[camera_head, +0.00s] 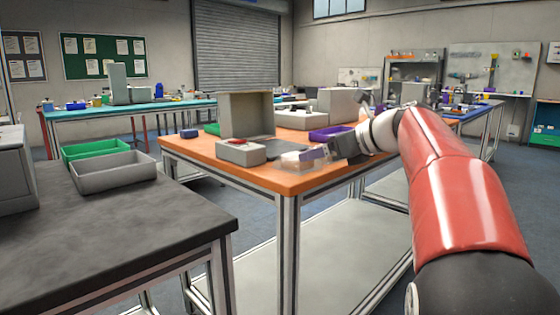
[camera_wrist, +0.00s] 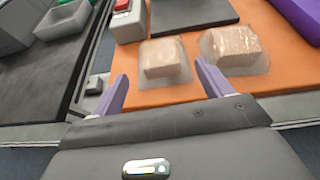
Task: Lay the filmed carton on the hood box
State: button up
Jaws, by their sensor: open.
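Two cartons wrapped in clear film lie on the orange table. In the wrist view one carton (camera_wrist: 163,60) is ahead of and between my finger lines, and the other carton (camera_wrist: 236,47) is to its right. In the head view the cartons (camera_head: 294,161) are partly merged near the table's front corner. My gripper (camera_wrist: 161,80) is open, with its purple fingers apart and nothing between them; in the head view it (camera_head: 320,154) is low beside the cartons. A tall grey hood-shaped box (camera_head: 246,115), seemingly the hood box, stands farther back.
A grey box with a red top (camera_head: 240,152) and a dark plate (camera_head: 258,149) are near the cartons on the orange table (camera_head: 262,178). A purple bin (camera_head: 328,133) is to the right. Grey (camera_head: 115,173) and green (camera_head: 95,149) bins stand on the dark table at left.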

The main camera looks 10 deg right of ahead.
aim_at(297, 161)
jog(key=x, duration=0.2)
jog(key=shift+w+a, duration=0.2)
jog(key=shift+w, duration=0.1)
jog(key=x, duration=0.5)
jog(key=shift+w+a+f+b, duration=0.1)
jog(key=shift+w+b, duration=0.05)
jog(key=shift+b, duration=0.2)
jog(key=c, duration=1.2)
